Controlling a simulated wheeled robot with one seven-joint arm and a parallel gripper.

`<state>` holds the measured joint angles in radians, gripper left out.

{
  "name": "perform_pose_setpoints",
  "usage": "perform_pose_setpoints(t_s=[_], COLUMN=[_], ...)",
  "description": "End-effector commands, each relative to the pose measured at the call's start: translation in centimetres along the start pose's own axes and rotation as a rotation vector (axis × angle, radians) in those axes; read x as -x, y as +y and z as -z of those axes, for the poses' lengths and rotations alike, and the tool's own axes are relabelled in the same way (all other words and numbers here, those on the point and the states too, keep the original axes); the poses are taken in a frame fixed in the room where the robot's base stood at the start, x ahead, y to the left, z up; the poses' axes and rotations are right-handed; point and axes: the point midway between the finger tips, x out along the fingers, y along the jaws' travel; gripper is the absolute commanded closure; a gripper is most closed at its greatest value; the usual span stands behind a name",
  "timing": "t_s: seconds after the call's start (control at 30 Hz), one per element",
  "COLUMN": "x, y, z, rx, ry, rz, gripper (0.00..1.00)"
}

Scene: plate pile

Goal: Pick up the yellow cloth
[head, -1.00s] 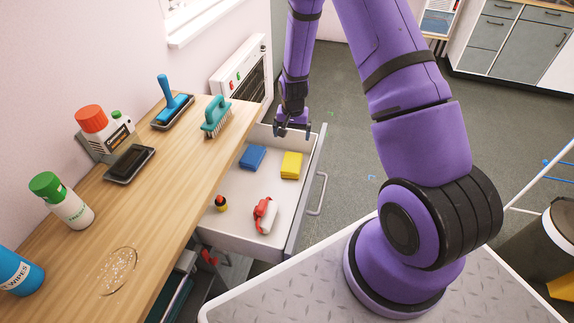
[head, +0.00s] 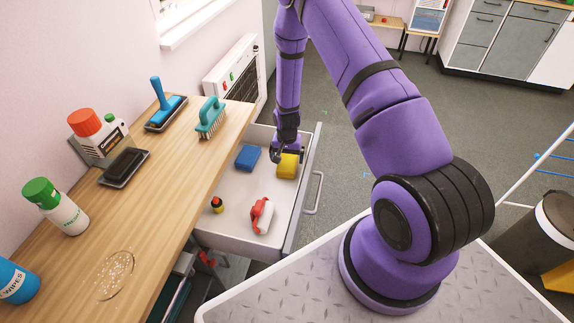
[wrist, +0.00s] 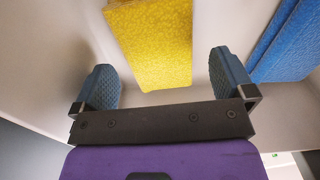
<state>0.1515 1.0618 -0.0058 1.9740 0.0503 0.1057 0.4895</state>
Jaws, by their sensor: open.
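The yellow cloth (head: 287,168) is a folded block lying in the open drawer (head: 235,194), near its right wall. In the wrist view the yellow cloth (wrist: 155,45) lies ahead of and between the two fingers. My gripper (head: 287,154) is at the far end of the drawer, over the cloth's far edge. In the wrist view my gripper (wrist: 168,82) is open and empty, its fingers on either side of the line to the cloth. It hides part of the cloth's far side in the head view.
A blue cloth (head: 247,157) lies left of the yellow one; it also shows in the wrist view (wrist: 289,45). A red and white spray bottle (head: 261,215) and a small dark bottle (head: 217,205) lie nearer. The wooden counter (head: 165,200) stands left of the drawer.

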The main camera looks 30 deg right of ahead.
Motion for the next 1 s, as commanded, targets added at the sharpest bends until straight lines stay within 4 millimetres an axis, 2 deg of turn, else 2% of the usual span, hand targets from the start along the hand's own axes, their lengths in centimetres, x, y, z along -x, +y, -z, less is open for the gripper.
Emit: perform_pose_setpoints(t_s=[0.1,0.23,0.57,0.7,0.8,1.0], x=[-1.9,-3.1,-3.6,-3.6,-3.6,-3.6], y=[0.1,0.1,0.0,0.0,0.0,0.0], z=[-0.2,-0.1,-0.1,-0.1,-0.1,-0.1], rx=[0.000,0.000,0.000,0.000,0.000,0.000], ry=[-0.002,-0.002,0.000,0.000,0.000,0.000], rz=[-0.001,-0.001,0.000,0.000,0.000,0.000], gripper=[0.00,0.00,0.00,0.32,0.51,0.52])
